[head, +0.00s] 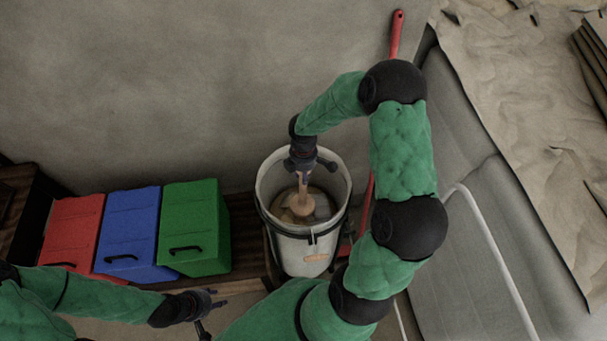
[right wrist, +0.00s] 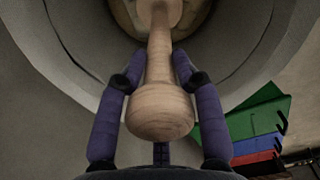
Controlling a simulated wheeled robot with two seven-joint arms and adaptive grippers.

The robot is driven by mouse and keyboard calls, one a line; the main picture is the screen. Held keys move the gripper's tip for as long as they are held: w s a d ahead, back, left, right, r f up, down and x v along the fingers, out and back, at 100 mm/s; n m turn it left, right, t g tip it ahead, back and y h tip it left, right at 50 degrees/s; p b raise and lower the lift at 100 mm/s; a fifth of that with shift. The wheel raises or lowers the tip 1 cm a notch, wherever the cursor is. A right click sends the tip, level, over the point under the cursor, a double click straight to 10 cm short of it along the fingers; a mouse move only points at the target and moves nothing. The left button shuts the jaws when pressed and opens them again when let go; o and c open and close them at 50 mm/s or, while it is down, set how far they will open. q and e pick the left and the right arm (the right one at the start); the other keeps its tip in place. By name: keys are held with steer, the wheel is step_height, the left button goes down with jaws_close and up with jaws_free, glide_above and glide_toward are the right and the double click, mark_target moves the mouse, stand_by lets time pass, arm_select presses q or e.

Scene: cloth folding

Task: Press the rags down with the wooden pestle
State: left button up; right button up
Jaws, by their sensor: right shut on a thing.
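The wooden pestle (right wrist: 158,75) is in my right gripper (right wrist: 155,80), whose two fingers are shut on its shaft from both sides. In the head view my right gripper (head: 304,172) points down into the white bucket (head: 306,258), and the pestle (head: 301,200) reaches down inside it. Brownish and grey rags (head: 320,205) lie in the bucket around the pestle's lower end. Whether the pestle touches them I cannot tell for sure. My left gripper (head: 208,308) is low in the head view, left of the bucket and empty; its finger gap is hard to make out.
Red (head: 70,228), blue (head: 128,232) and green (head: 195,228) bins stand in a row left of the bucket on a wooden bench (head: 245,232). A red-handled pole (head: 396,35) leans behind my right arm. A grey sofa-like surface with a crumpled beige cloth (head: 520,130) is at the right.

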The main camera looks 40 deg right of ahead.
step_height(320, 180, up, 25)
steer(key=p, duration=1.9)
stand_by(0.5)
steer(key=shift+w, duration=0.1)
